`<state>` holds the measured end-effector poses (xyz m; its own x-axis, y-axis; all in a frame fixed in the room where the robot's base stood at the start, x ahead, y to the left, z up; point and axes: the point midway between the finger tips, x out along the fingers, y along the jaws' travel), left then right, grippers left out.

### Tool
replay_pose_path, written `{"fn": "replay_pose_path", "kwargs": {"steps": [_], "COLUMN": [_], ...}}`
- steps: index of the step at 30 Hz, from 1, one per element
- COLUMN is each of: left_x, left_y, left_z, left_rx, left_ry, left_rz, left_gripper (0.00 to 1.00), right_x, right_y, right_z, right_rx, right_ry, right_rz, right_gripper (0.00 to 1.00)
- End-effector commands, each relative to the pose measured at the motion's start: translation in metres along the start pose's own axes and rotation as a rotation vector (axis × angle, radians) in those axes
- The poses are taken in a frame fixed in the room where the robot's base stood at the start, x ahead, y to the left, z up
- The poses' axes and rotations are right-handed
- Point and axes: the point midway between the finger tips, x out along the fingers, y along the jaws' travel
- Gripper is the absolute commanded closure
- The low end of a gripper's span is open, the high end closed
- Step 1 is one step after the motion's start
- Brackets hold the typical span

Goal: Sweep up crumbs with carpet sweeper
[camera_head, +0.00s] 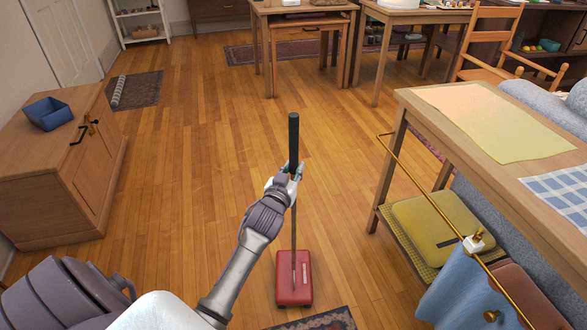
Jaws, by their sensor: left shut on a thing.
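The carpet sweeper has a red, boxy head (294,279) on the wooden floor and a thin upright shaft topped by a black grip (293,142). My left gripper (295,171) is shut around the handle just below the black grip. The sweeper stands nearly upright in front of me. I cannot make out any crumbs on the floor. My right gripper does not show.
A wooden cabinet (70,165) with a blue tray (48,113) stands at the left. A wooden table (470,140) with a brass rail stands close on the right. A dark rug edge (325,321) lies just below the sweeper head. The floor ahead (200,100) is open up to the far tables.

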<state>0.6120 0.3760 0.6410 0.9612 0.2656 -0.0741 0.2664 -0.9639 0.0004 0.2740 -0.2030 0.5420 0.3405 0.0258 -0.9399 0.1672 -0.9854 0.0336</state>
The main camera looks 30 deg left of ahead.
Motion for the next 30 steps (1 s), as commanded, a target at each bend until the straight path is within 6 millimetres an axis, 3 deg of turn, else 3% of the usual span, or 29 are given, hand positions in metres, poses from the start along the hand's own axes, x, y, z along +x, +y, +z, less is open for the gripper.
{"fn": "replay_pose_path", "kwargs": {"steps": [19, 26, 30], "left_x": [0.001, 0.001, -0.006], "left_y": [0.0, 0.0, -0.011], "left_z": [0.003, 0.003, 0.001], "left_rx": [0.0, 0.0, 0.003], "left_ry": [0.012, 0.012, 0.009], "left_rz": [0.001, 0.001, 0.0], "left_gripper": [1.0, 1.0, 1.0], "right_x": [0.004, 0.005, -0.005], "right_y": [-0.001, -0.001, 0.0], "right_z": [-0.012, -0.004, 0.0], "right_rx": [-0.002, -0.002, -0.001], "right_ry": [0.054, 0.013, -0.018], "right_rz": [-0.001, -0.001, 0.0], "right_gripper": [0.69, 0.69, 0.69]}}
